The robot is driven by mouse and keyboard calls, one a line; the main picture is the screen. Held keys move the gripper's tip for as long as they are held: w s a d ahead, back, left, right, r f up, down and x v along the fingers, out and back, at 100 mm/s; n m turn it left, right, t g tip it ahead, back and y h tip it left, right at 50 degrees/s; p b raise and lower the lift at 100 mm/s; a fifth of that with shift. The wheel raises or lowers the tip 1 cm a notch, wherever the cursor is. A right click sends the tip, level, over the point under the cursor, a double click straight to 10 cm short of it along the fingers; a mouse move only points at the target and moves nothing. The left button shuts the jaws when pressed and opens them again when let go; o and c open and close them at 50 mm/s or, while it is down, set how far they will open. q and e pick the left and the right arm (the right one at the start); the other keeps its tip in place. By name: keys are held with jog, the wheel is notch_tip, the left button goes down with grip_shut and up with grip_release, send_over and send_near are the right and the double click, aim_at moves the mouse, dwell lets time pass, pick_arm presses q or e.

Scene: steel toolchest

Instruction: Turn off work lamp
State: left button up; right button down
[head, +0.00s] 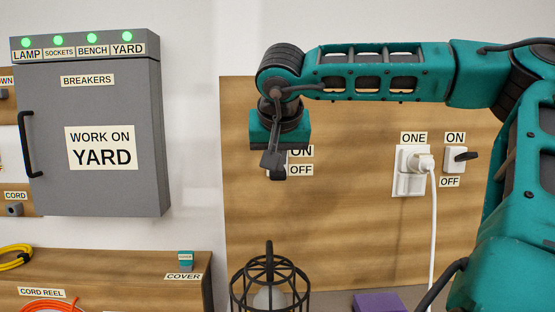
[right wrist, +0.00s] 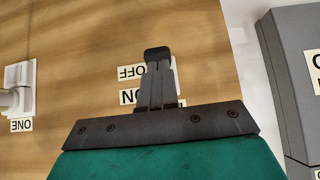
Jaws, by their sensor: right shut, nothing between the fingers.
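The work lamp, a bulb in a dark wire cage (head: 269,285), stands at the bottom middle of the head view. Its bulb looks pale grey, with no clear glow. My right gripper (head: 273,164) points down, shut and empty, in front of a wall switch with ON and OFF labels (head: 299,170). The gripper hides most of that switch, so I cannot tell its lever position or whether the fingers touch it. In the right wrist view the shut fingers (right wrist: 157,60) lie over the same upside-down labels (right wrist: 131,72). My left gripper is out of view.
A white plug sits in the socket marked ONE (head: 407,185), its cord hanging down. Another ON/OFF switch (head: 455,160) is right of it. The grey breaker cabinet (head: 100,190) has several green lights. A purple object (head: 379,302) lies below.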

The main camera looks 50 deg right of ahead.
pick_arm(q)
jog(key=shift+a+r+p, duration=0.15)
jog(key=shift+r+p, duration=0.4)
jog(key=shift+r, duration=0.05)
pick_arm(e)
jog(key=shift+r, duration=0.65)
pick_arm(q)
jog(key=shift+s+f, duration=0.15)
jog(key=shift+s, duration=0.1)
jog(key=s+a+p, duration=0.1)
jog(key=p, duration=0.1)
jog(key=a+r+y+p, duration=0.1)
jog(key=p, duration=0.1)
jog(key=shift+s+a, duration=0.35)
pick_arm(e)
jog(key=v, duration=1.3)
jog(key=shift+s+a, duration=0.25)
jog(key=shift+a, duration=0.2)
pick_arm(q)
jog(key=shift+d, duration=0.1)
pick_arm(e)
jog(key=shift+f, duration=0.1)
